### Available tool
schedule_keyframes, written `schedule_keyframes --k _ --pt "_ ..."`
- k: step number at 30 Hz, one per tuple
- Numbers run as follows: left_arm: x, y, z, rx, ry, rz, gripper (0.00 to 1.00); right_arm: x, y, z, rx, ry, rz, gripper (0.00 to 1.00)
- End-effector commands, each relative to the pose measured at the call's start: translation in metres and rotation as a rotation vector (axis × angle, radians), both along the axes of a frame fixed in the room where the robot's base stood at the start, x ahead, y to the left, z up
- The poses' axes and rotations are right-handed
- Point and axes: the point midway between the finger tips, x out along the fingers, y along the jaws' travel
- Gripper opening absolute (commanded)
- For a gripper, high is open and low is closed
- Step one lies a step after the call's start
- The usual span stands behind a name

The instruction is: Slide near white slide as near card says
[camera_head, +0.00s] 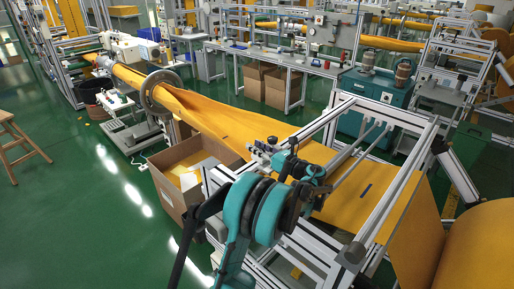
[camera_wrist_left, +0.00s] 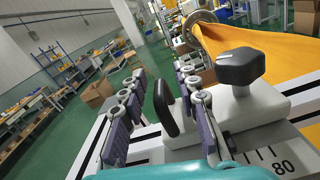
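The near white slide (camera_wrist_left: 245,105) is a white block with a black knob and an upright black handle (camera_wrist_left: 166,105). It sits on a pale rail with a printed scale (camera_wrist_left: 283,166); "80" is readable beside it. In the head view the slide (camera_head: 260,150) is small, at the frame's left end by the orange felt. My left gripper (camera_head: 287,163) is right there, partly hiding it. In the left wrist view its fingers (camera_wrist_left: 160,85) are open, one on each side of the black handle, with a gap at the left finger. I cannot make out the card. My right gripper is out of view.
The orange felt (camera_head: 225,120) runs from a metal ring (camera_head: 162,92) to the aluminium frame (camera_head: 395,205). A cardboard box (camera_head: 178,190) stands below the felt. A felt roll (camera_head: 485,245) is at the right.

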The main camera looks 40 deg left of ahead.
Motion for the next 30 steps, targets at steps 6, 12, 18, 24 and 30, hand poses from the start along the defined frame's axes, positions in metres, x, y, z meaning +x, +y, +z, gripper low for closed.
schedule_keyframes --k 6,12,18,24,30 --pt "0.0 -0.0004 0.0 0.0 0.0 0.0 0.0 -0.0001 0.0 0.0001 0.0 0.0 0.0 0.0" --pt "-0.001 -0.0003 -0.0004 0.0 0.0 0.0 0.0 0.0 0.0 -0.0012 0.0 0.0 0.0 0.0" --pt "-0.0031 -0.0001 -0.0002 0.0 0.0 0.001 0.0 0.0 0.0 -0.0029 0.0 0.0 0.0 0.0" --pt "-0.003 -0.0001 -0.0001 0.0 0.0 0.001 0.31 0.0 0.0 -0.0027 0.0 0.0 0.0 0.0" --pt "-0.0027 -0.0003 -0.0001 0.0 0.0 0.0 0.31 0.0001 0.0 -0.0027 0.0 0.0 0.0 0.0"
